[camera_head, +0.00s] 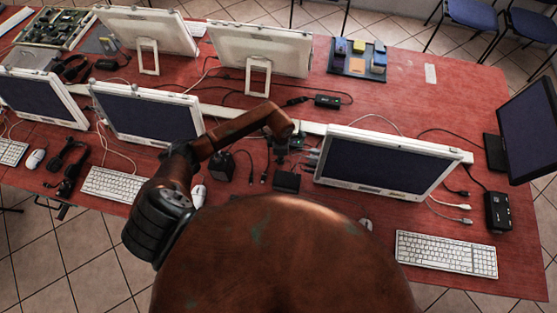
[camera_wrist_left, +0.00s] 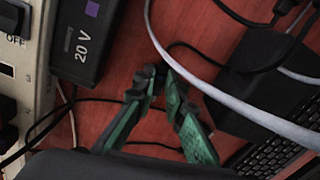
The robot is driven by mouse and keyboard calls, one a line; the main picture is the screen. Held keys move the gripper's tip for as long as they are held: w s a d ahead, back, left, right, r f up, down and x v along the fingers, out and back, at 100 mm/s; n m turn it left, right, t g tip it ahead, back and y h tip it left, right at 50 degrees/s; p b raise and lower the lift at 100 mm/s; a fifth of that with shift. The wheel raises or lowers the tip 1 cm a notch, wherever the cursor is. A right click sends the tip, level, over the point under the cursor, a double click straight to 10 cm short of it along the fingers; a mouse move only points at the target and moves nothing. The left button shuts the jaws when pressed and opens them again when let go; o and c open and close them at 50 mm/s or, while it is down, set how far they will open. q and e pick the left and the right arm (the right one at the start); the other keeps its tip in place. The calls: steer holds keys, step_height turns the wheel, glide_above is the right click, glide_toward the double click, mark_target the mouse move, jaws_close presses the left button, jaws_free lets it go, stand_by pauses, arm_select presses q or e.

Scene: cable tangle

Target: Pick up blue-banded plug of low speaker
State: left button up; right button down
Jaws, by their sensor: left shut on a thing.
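My left gripper (camera_head: 284,147) reaches over the red table just left of the right-hand white monitor. In the left wrist view its green fingers (camera_wrist_left: 158,78) meet at dark tips, shut on a small dark thing. The tips cover most of that thing; I see no blue band on it. A black cube-like box (camera_head: 222,166), possibly a speaker, stands left of the gripper. A lower black box (camera_head: 287,182) lies just below it. I cannot tell which is the low speaker. My right gripper is not in view.
In the left wrist view, a black block marked 20 V (camera_wrist_left: 92,38) lies beside the fingers, and a thick grey cable (camera_wrist_left: 225,98) crosses close by. The right-hand monitor (camera_head: 385,160) stands right of the gripper. Loose dark cable ends (camera_head: 250,168) lie nearby. The table's far right is clearer.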

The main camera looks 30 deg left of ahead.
arm_select(q)
steer(key=shift+r, duration=0.1)
steer(key=shift+r, duration=0.2)
step_height(320, 180, up, 2)
steer(key=shift+w+a+r+b, duration=0.1)
steer(key=shift+r+b, duration=0.1)
steer(key=shift+b, duration=0.15)
steer(key=s+d+r+b, duration=0.1)
steer(key=s+d+r, duration=0.2)
steer(key=s+r, duration=0.7)
steer(key=s, duration=0.3)
steer(key=shift+s+d, duration=0.25)
steer(key=shift+s, duration=0.15)
steer(key=shift+o, duration=1.1)
jaws_close()
